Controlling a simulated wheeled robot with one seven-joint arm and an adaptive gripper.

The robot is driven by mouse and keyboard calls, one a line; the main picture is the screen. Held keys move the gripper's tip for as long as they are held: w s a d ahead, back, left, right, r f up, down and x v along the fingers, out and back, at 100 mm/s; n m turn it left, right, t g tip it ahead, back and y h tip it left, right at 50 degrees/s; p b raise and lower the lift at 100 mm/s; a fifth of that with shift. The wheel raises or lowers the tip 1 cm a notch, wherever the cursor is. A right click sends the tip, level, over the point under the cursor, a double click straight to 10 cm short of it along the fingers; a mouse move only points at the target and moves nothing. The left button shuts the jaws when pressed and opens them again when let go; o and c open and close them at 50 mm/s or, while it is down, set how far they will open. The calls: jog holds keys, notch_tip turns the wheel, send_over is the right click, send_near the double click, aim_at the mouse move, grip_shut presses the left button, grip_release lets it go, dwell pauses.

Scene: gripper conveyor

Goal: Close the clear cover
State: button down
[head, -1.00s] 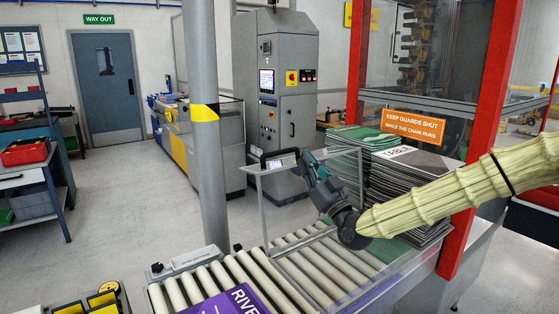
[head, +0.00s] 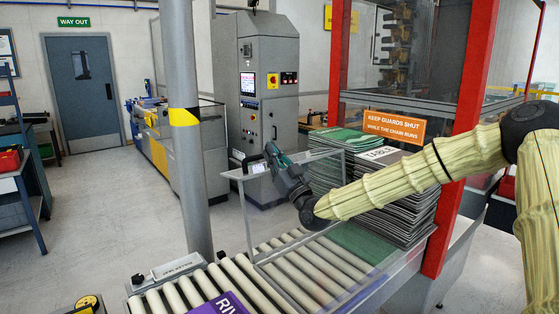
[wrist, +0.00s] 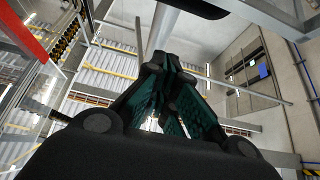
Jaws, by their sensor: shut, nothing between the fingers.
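The clear cover (head: 244,215) stands raised and roughly upright over the roller conveyor (head: 290,263) in the head view. It is a see-through panel with a thin grey frame, and a small pale label and dark handle (head: 257,167) sit at its top edge. My gripper (head: 271,150) is at the top edge, just right of the handle; I cannot tell whether it touches the cover. In the wrist view its dark green fingers (wrist: 160,68) come together, shut and empty.
A grey post (head: 190,150) with a yellow and black band stands left of the conveyor. Stacked panels (head: 395,200) and a red upright (head: 470,130) are at the right, by an orange guard sign (head: 394,126). A purple item (head: 218,304) lies on the near rollers. Open floor lies left.

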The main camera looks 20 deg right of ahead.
aim_at(264, 171)
jog(key=shift+w+a+f+p, duration=0.25)
jog(key=shift+w+f, duration=0.1)
jog(key=shift+w, duration=0.25)
jog(key=shift+w+a+f+p, duration=0.2)
jog(key=shift+w+f+p, duration=0.15)
jog(key=shift+w, duration=0.3)
jog(key=shift+w+a+f+p, duration=0.2)
jog(key=shift+w+f, duration=0.2)
jog(key=shift+w, duration=0.2)
